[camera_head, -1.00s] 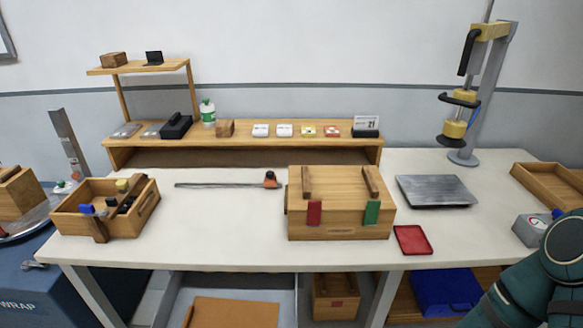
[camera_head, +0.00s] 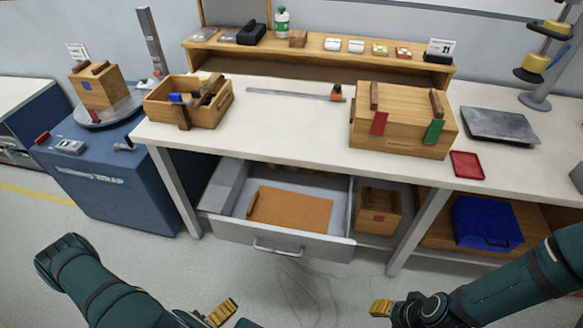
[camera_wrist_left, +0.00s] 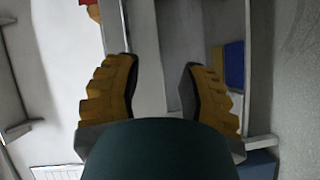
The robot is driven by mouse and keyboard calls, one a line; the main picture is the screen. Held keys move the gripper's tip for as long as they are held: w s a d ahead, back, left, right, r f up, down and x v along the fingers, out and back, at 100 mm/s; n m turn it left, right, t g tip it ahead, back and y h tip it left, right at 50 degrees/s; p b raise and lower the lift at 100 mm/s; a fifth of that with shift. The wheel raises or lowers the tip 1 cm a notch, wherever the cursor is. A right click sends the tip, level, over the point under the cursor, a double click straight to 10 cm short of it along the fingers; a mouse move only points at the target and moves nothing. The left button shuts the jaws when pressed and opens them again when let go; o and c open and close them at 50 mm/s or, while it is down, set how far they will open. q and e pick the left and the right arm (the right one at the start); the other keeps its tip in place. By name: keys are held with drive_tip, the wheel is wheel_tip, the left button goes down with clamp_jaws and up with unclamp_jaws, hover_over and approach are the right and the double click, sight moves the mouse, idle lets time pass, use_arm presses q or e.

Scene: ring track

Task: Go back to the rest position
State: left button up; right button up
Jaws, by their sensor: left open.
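My left gripper (camera_head: 226,312) shows at the bottom of the head view, low in front of the bench and partly cut off by the picture edge. In the left wrist view its two yellow ridged fingers (camera_wrist_left: 160,75) stand wide apart with nothing between them. My right gripper (camera_head: 383,308) shows at the lower right of the head view, with one yellow finger visible; its opening is hidden. Both grippers appear apart from the bench and its objects.
An open drawer (camera_head: 290,243) with a brown board (camera_head: 291,209) juts out under the white bench (camera_head: 290,125). A lidded wooden box (camera_head: 400,140), a wooden tote (camera_head: 205,118) and a red tray (camera_head: 466,165) stand on top. A blue cabinet (camera_head: 110,185) is at left.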

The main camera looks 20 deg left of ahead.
use_arm(q)
drive_tip(key=w+d+m+g, duration=0.2)
drive_tip(key=w+m+g, duration=0.15)
drive_tip(key=w, duration=0.35)
drive_tip(key=w+d+m+g, duration=0.3)
drive_tip(key=w+g, duration=0.1)
drive_tip(key=w, duration=0.3)
drive_tip(key=d+r+m+g, duration=0.2)
drive_tip(key=d+r+g, duration=0.1)
drive_tip(key=d, duration=0.3)
drive_tip(key=s+d+r+m+g+y, duration=0.1)
drive_tip(key=d+r+g, duration=0.3)
drive_tip(key=d, duration=0.3)
drive_tip(key=shift+s+d+r+m, duration=0.25)
drive_tip(key=shift+r+m, duration=0.1)
drive_tip(key=shift+r, duration=0.45)
